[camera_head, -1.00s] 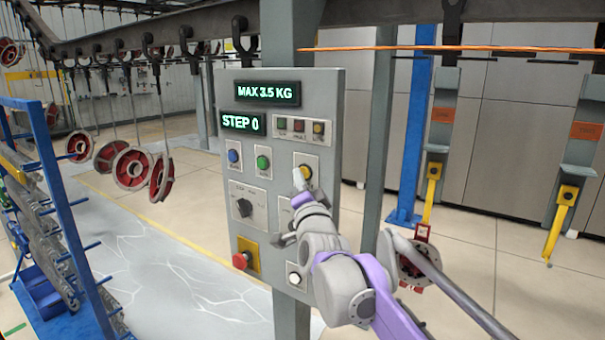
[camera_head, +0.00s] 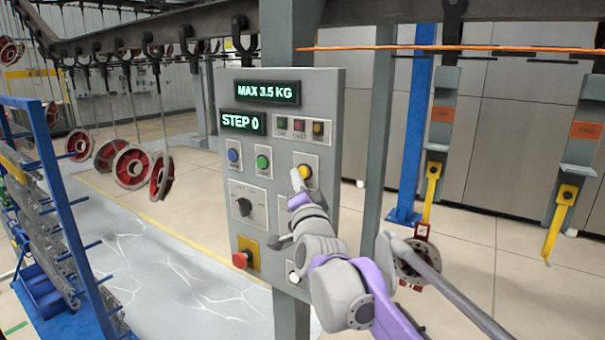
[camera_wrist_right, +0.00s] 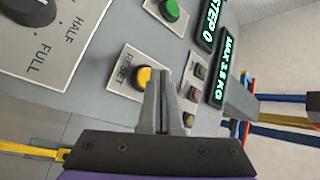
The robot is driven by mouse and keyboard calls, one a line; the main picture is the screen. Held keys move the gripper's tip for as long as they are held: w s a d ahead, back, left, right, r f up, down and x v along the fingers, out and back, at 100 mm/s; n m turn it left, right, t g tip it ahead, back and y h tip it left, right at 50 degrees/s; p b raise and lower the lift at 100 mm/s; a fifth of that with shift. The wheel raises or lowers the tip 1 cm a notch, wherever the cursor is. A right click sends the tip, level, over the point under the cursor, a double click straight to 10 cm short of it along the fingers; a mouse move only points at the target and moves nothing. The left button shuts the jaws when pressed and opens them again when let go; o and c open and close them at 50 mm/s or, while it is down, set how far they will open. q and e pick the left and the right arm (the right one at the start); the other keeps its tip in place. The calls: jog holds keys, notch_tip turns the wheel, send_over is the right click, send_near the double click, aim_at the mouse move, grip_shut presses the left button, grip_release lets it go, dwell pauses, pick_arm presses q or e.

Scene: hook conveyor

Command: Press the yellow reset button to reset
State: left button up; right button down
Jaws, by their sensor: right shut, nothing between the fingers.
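The yellow reset button (camera_head: 305,171) sits on a pale plate at the right of the grey control panel (camera_head: 263,208). In the right wrist view the yellow button (camera_wrist_right: 144,75) shows beside the word RESET, just left of the fingertips. My left gripper is not in view.
The panel also has a blue button (camera_head: 233,156), a green button (camera_head: 263,162), a selector knob (camera_head: 244,207) and a red stop button (camera_head: 240,260). A screen (camera_head: 243,122) reads STEP 0. Red wheels (camera_head: 131,166) hang from the conveyor at left. A blue rack (camera_head: 60,190) stands at left.

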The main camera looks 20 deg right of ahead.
jog(key=shift+s+a, duration=0.1)
jog(key=shift+a, duration=0.05)
jog(key=s+a, duration=0.1)
jog(key=a, duration=0.1)
jog(key=s+a, duration=0.2)
dwell(0.5)
dwell(0.6)
jog(key=s+f+n+g+y, duration=0.1)
jog(key=s+f+n+g, duration=0.3)
jog(key=s+f, duration=0.7)
jog(key=s+d+f+n+g+y, duration=0.1)
jog(key=s+f+n+g, duration=0.3)
jog(key=s+f, duration=0.7)
jog(key=s+f+n+g, duration=0.5)
jog(key=s+f, duration=0.6)
jog(key=f, duration=0.8)
jog(key=shift+s+d+f+g+y, duration=0.25)
jog(key=shift+f+g+y, duration=0.15)
jog(key=shift+g, duration=0.6)
